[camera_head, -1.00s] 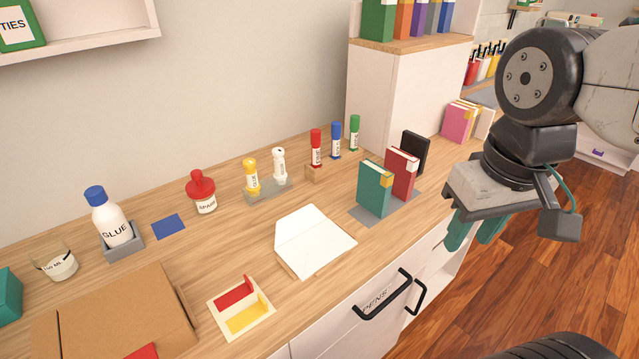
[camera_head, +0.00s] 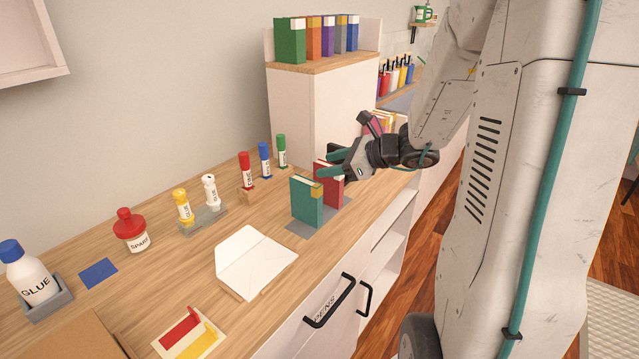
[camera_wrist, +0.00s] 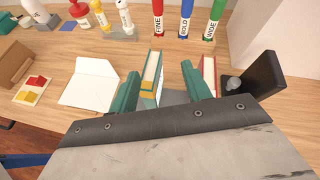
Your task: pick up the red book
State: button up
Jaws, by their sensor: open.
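The red book (camera_head: 330,190) stands upright on a grey mat (camera_head: 300,228) on the counter, behind the teal book (camera_head: 306,204) in the head view. My gripper (camera_head: 322,164) is open, with its teal fingers close above the red book in that view. In the wrist view the teal book (camera_wrist: 153,72) shows between the fingers of my gripper (camera_wrist: 160,68). The red book (camera_wrist: 208,72) shows just right of the right finger, which partly hides it. Whether a finger touches either book cannot be told.
A black bookend (camera_wrist: 264,76) stands right of the red book in the wrist view. An envelope (camera_head: 252,262) lies in front-left on the counter. A white cabinet (camera_head: 320,115) rises beyond the books.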

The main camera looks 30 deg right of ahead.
aim_at(331, 165)
jog(key=w+d+f+m+t+h, duration=0.1)
jog(key=d+f+m+h, duration=0.1)
jog(key=d+m, duration=0.3)
jog(key=shift+n, duration=0.3)
jog(key=w+f, duration=0.1)
jog(key=w, duration=0.1)
jog(key=w+f, duration=0.1)
jog(key=w, duration=0.1)
jog(key=w+f, duration=0.2)
jog(key=w, duration=0.1)
jog(key=shift+a, duration=0.25)
jog(key=shift+r+t, duration=0.1)
jog(key=shift+t, duration=0.2)
grip_shut()
